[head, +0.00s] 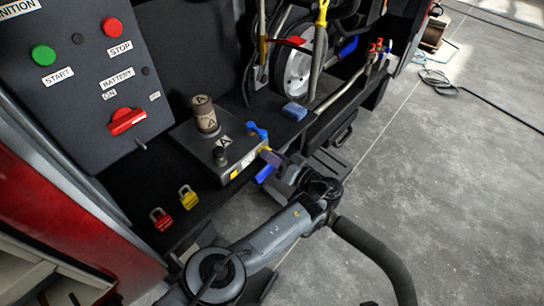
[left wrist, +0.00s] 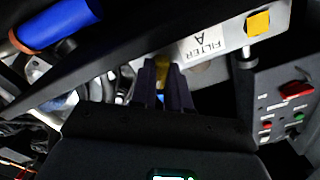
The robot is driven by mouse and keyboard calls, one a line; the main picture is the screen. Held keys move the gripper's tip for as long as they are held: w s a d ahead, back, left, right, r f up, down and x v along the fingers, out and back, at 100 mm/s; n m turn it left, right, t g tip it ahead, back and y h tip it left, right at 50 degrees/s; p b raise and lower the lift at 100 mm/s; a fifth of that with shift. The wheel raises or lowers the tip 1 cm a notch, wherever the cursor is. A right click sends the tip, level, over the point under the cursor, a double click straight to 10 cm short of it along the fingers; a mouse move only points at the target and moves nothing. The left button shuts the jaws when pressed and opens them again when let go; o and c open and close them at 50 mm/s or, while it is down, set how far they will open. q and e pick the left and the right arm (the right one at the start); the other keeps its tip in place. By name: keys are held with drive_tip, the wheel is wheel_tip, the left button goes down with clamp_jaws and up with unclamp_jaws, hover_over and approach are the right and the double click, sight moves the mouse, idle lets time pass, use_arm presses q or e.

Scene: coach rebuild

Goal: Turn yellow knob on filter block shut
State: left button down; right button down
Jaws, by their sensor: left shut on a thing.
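The filter block (head: 240,160) is a grey box on the dark shelf, with a brown cylinder marked A on top. In the left wrist view its pale face (left wrist: 205,42) carries a "FILTER A" label. My left gripper (head: 268,158) reaches the block's right end. In the left wrist view my left gripper's dark fingers (left wrist: 163,80) are shut around the yellow knob (left wrist: 162,62); only a little yellow shows between them. The knob (head: 265,150) is mostly hidden in the head view. My right gripper is in neither view.
A yellow padlock (head: 188,199) and a red padlock (head: 161,219) are on the shelf's front left. A control panel (head: 75,80) with a red switch rises behind. A blue block (head: 295,112) lies to the right. Grey floor (head: 440,200) is open at right.

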use_arm(q)
drive_tip(key=shift+a+f+n+b, duration=0.15)
drive_tip(key=shift+n+b, duration=0.75)
drive_tip(key=shift+n, duration=2.6)
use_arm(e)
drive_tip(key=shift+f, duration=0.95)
use_arm(q)
drive_tip(key=c, duration=1.4)
unclamp_jaws()
drive_tip(key=shift+w, duration=0.1)
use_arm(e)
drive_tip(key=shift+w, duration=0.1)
